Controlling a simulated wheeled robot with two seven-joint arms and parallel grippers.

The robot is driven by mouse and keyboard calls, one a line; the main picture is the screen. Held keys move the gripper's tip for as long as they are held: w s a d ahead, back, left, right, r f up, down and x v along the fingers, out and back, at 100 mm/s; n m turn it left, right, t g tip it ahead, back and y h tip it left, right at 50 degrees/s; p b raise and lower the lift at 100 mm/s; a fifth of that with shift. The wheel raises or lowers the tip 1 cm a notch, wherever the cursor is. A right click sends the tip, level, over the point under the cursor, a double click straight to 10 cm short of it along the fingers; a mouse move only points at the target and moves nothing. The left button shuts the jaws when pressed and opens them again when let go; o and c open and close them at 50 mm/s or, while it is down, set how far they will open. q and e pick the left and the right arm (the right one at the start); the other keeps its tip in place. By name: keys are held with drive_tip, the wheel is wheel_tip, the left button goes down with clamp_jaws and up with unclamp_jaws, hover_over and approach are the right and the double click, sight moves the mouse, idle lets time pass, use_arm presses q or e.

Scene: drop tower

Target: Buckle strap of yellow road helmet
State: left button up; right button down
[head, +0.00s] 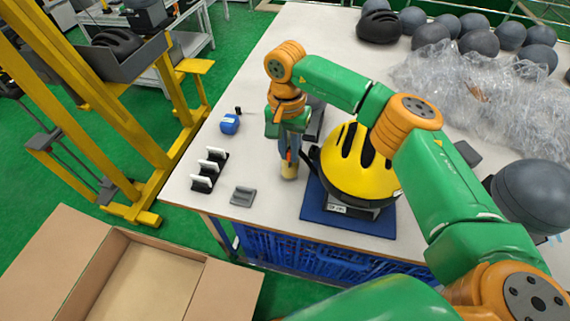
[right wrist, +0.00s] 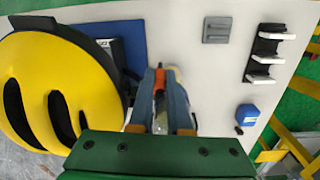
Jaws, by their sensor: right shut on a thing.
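The yellow helmet (head: 347,181) with black vents sits on a stand over a blue mat (head: 318,208) near the table's front edge. It also shows at the left of the right wrist view (right wrist: 70,70). A dark strap-like band (right wrist: 105,58) runs along its rim there. My right gripper (head: 289,158) points down just left of the helmet. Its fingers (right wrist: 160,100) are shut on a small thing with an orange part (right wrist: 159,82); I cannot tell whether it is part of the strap. A pale yellowish piece (head: 289,172) shows at the fingertips. The buckle is not clearly visible. My left gripper is out of view.
Left on the table are a blue block (head: 229,124), a black rack with white pieces (head: 209,168) and a grey cradle (head: 243,195). Bubble wrap (head: 455,85), grey headforms (head: 480,43) and a black helmet (head: 380,27) fill the back right. An open cardboard box (head: 225,285) stands in front.

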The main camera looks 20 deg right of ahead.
drive_tip(key=w+d+r+p, duration=0.1)
drive_tip(key=d, duration=0.1)
drive_tip(key=d+r+p, duration=0.1)
drive_tip(key=d, duration=0.2)
drive_tip(key=w+d+r+p, duration=0.1)
drive_tip(key=d, duration=0.1)
drive_tip(key=shift+w+d+r+p, duration=0.2)
drive_tip(key=shift+w+p, duration=0.15)
drive_tip(key=shift+p, duration=0.05)
drive_tip(key=shift+a+f, duration=0.1)
drive_tip(key=shift+f, duration=0.3)
drive_tip(key=shift+s+f, duration=0.15)
drive_tip(key=shift+f, duration=0.1)
drive_tip(key=shift+f+b, duration=0.1)
drive_tip(key=shift+b, duration=0.2)
drive_tip(key=shift+s+a+f+b, duration=0.1)
drive_tip(key=shift+s+f+b, duration=0.1)
drive_tip(key=shift+f+b, duration=0.85)
drive_tip(key=shift+f, duration=0.4)
